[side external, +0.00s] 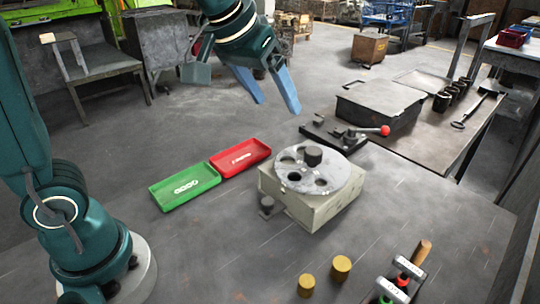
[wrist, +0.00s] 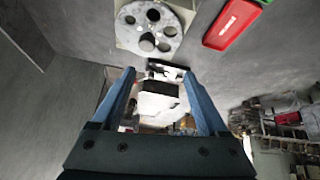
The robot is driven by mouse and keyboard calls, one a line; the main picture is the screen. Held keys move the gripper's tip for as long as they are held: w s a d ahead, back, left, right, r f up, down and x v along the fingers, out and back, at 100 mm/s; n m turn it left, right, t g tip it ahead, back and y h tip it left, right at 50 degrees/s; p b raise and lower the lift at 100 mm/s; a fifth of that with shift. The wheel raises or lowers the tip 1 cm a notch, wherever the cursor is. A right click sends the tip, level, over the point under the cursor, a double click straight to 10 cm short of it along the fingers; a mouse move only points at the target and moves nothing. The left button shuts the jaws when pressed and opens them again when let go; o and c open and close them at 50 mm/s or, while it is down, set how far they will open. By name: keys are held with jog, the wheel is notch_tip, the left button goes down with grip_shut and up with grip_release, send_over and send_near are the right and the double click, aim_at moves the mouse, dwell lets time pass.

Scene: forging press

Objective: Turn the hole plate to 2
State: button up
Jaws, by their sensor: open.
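The hole plate (side external: 338,174) is a pale round disc with several round holes, lying flat on top of a beige box (side external: 318,215). A dark cylinder (side external: 313,157) stands up on the plate near its far side. The plate also shows at the top of the wrist view (wrist: 148,28), with the dark cylinder (wrist: 147,42) near its lower edge. No number on the plate is readable. My gripper (side external: 278,106) is open and empty, in the air behind and above the plate, apart from it. In the wrist view its two blue fingers (wrist: 160,75) are spread, with the plate beyond their tips.
A dark lever fixture with a red ball (side external: 385,131) stands just behind the plate. A red tray (side external: 262,146) and a green tray (side external: 158,199) lie to the left. Two brass cylinders (side external: 341,268) and a tool rack (side external: 392,290) are in front. A dark box (side external: 380,105) stands behind right.

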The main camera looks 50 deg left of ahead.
jog(key=s+f+m, duration=0.1)
jog(key=s+f, duration=0.2)
jog(key=s, duration=0.4)
jog(key=s+f+m, duration=0.1)
jog(key=s+f, duration=0.2)
jog(key=s, duration=0.5)
jog(key=shift+s+a+f+g+h, duration=0.25)
jog(key=shift+s+f+g+h, duration=0.05)
jog(key=shift+f+g, duration=0.1)
